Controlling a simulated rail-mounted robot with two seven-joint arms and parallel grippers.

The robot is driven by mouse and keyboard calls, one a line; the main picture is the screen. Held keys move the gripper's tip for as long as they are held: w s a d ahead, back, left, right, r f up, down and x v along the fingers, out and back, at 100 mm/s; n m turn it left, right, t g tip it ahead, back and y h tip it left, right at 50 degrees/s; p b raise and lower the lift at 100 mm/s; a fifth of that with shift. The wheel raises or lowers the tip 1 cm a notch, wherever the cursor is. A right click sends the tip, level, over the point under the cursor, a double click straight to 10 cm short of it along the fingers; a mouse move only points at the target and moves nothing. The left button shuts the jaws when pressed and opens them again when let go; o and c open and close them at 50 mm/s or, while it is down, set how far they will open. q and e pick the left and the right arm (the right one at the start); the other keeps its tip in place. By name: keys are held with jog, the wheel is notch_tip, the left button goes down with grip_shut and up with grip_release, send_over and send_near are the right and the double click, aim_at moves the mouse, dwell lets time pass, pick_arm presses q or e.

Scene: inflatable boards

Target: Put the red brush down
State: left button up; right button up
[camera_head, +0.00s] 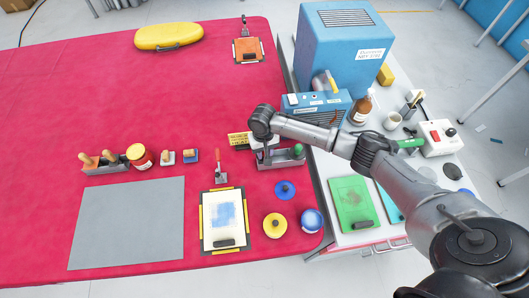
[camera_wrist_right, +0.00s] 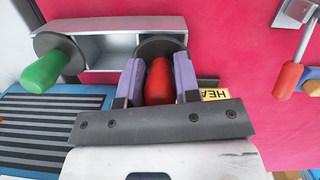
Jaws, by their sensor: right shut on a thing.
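The red brush (camera_wrist_right: 159,76) shows a red handle and a dark round disc. My right gripper (camera_wrist_right: 158,92) is shut on its handle, with a purple-grey finger on each side. The disc overlaps one end of a grey open holder (camera_wrist_right: 115,24); I cannot tell whether it rests in it. A green-handled brush (camera_wrist_right: 52,68) with a similar disc is at the holder's other end. In the head view my right gripper (camera_head: 264,145) is over the left part of the holder (camera_head: 283,162) and hides the red brush. My left gripper is out of view.
A yellow label block (camera_head: 238,139) stands left of the gripper. A blue slotted box (camera_head: 318,110) is close behind the holder.

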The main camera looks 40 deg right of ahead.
jog(key=shift+f, duration=0.45)
jog(key=shift+f, duration=0.4)
jog(key=o, duration=0.9)
jog(key=shift+c, duration=0.2)
jog(key=shift+r, duration=0.25)
jog(key=r, duration=0.4)
jog(key=w+r+p, duration=0.1)
jog(key=r, duration=0.7)
jog(key=shift+w+d+r, duration=0.15)
jog(key=shift+d, duration=0.1)
